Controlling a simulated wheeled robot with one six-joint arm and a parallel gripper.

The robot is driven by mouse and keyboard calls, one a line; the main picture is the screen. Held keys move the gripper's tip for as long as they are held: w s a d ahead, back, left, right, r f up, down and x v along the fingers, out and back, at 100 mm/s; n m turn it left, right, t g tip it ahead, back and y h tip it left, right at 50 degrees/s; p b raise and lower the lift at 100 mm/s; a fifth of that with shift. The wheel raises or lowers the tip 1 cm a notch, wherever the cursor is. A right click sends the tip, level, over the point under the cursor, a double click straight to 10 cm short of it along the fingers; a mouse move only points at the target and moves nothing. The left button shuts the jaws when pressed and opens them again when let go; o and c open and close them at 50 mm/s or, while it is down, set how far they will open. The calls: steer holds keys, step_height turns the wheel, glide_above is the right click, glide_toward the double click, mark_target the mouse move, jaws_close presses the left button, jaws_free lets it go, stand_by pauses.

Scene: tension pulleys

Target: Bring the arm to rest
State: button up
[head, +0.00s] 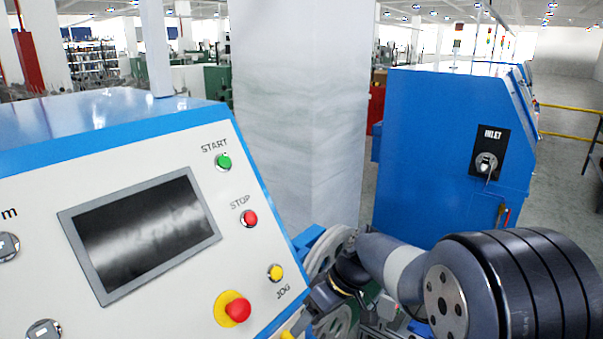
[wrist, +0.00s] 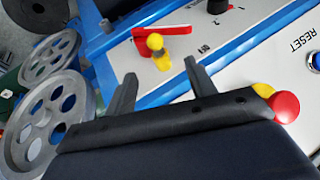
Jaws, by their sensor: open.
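My gripper shows in the wrist view (wrist: 161,84) with its two dark fingers apart and nothing between them. Grey spoked pulleys (wrist: 20,143) are to the left of the gripper in the wrist view.
The panel carries a green START button (head: 224,161), a red STOP button (head: 250,218), a yellow JOG button (head: 276,272) and a red mushroom button (head: 238,309). A pale pillar (head: 300,110) stands behind. A blue cabinet (head: 430,150) stands at the right, with grey floor beyond.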

step_height(320, 180, up, 5)
steer(key=w+d+p, duration=0.1)
steer(key=p, duration=0.2)
steer(key=s+f+b, duration=0.1)
steer(key=f+b, duration=0.1)
steer(key=f, duration=0.1)
steer(key=a+f+b, duration=0.1)
steer(key=f+b, duration=0.1)
steer(key=f, duration=0.1)
steer(key=s+f+b, duration=0.1)
steer(key=f+b, duration=0.1)
steer(key=f, duration=0.1)
steer(key=shift+s+a+f+b, duration=0.15)
steer(key=shift+s+a+b, duration=0.15)
steer(key=shift+s+a, duration=0.1)
steer(key=s+d, duration=0.1)
steer(key=s+d+p, duration=0.1)
steer(key=shift+d+p, duration=0.3)
steer(key=shift+d, duration=0.05)
steer(key=shift+d, duration=0.1)
